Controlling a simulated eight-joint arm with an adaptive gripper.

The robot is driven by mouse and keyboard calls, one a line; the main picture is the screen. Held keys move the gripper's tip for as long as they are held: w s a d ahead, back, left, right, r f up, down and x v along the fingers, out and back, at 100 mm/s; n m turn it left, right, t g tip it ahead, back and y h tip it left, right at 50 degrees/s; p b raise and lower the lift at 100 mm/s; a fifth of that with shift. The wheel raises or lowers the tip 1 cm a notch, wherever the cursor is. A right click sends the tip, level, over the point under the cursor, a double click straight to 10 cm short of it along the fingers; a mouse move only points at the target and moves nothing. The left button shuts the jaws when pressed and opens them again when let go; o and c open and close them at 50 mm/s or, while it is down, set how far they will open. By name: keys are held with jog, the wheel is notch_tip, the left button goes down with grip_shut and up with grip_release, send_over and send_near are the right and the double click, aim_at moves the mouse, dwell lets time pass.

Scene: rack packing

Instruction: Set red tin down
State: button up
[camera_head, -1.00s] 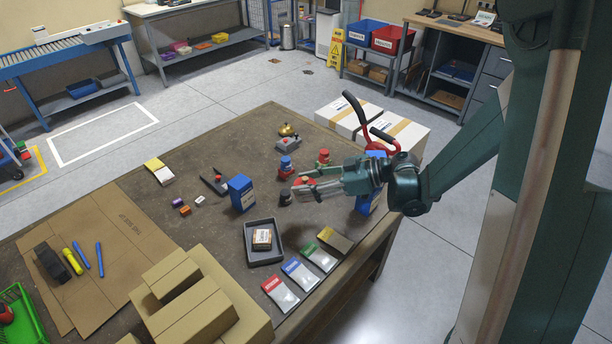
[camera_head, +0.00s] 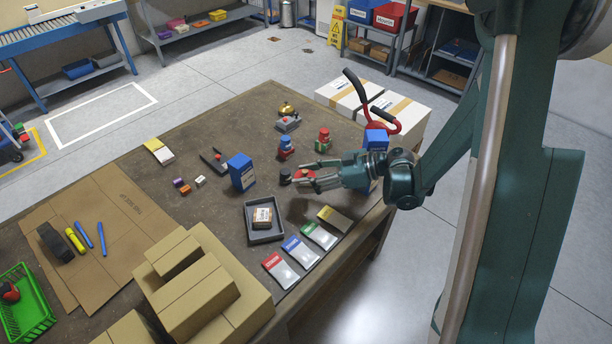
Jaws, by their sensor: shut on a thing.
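The red tin (camera_head: 304,174) is between the fingers of my gripper (camera_head: 312,174), low over the right part of the brown table (camera_head: 222,138). The fingers point left and partly hide the tin. I cannot tell whether it touches the tabletop. A small dark tin (camera_head: 285,177) stands just left of the fingertips. Another red container (camera_head: 323,140) stands behind the gripper, with a blue and red one (camera_head: 286,148) to its left.
A blue box (camera_head: 241,172) and a grey tray (camera_head: 265,234) holding a small package stand left and in front. Several flat packets (camera_head: 300,250) lie along the near edge. A red-and-black handled tool (camera_head: 371,112) rises behind my arm. Cardboard boxes (camera_head: 195,290) fill the near left.

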jog(key=shift+f, duration=0.1)
jog(key=shift+f+b, duration=1.4)
jog(key=shift+f, duration=1.9)
jog(key=shift+f+b, duration=0.45)
jog(key=shift+f, duration=0.05)
jog(key=o, duration=1.7)
jog(key=shift+o, duration=0.2)
jog(key=shift+d, duration=0.15)
jog(key=shift+v, duration=3.6)
